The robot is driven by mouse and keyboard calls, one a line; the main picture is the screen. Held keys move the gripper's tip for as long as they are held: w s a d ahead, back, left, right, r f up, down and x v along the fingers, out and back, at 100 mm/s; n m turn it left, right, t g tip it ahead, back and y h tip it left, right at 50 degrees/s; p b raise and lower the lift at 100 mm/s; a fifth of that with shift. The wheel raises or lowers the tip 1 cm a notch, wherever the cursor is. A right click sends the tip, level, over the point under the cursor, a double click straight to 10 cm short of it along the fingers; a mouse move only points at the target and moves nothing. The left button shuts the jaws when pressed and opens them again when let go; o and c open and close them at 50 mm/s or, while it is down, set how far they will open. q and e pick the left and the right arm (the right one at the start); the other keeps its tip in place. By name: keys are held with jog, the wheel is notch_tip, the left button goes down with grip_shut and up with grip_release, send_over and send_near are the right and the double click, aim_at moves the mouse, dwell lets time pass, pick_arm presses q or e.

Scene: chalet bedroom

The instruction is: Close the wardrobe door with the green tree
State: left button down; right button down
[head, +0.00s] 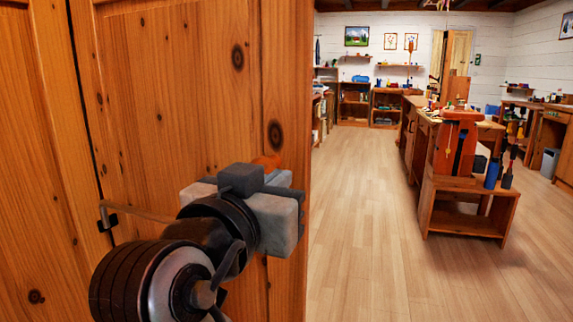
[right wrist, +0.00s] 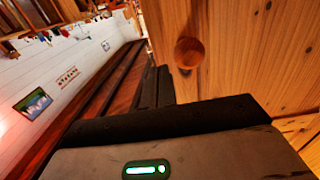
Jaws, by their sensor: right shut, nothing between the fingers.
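The wooden wardrobe door (head: 185,100) fills the left of the head view, with its free edge near the middle. No green tree shows on the parts I see. A round wooden knob (right wrist: 190,53) shows on the wood in the right wrist view; in the head view the knob (head: 268,160) is mostly hidden behind my gripper. My right gripper (head: 252,190) is in front of the door near this edge, shut and empty. In the right wrist view its fingers (right wrist: 155,87) are just left of the knob; contact cannot be told. My left gripper is out of view.
Another wooden panel (head: 35,130) stands at the far left, with a small metal hook (head: 125,214) by the seam. The plank floor (head: 365,230) right of the door is open. A workbench (head: 465,190) with tools stands further right; shelves (head: 353,103) line the back wall.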

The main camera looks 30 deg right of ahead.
aim_at(298, 162)
jog(key=x, duration=0.5)
jog(key=shift+w+d, duration=0.25)
jog(key=shift+d, duration=0.05)
